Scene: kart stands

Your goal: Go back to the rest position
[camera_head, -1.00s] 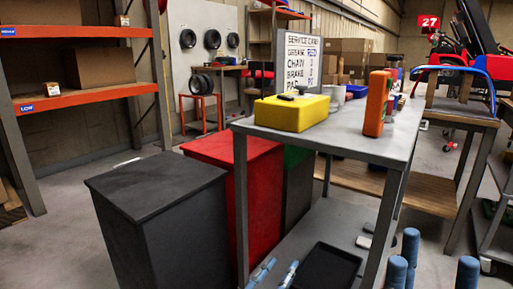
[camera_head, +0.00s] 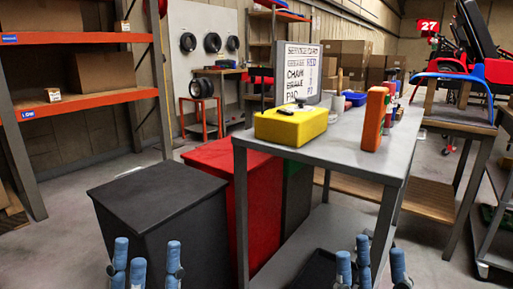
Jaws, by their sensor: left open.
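My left gripper (camera_head: 147,262) shows at the bottom left, its blue fingertips pointing up with a gap between them. It is open and empty, in front of the dark grey bin. My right gripper (camera_head: 373,262) shows at the bottom, right of centre, in front of the grey cart (camera_head: 330,144). Its fingertips are also apart, with nothing between them. Only the finger ends of both grippers show; the rest of both arms is below the picture.
A dark grey bin (camera_head: 155,194) and a red bin (camera_head: 222,160) stand left of the cart. A yellow case (camera_head: 290,127) and an orange block (camera_head: 374,118) stand on the cart top. A workbench (camera_head: 470,127) stands to the right. Floor is clear at left.

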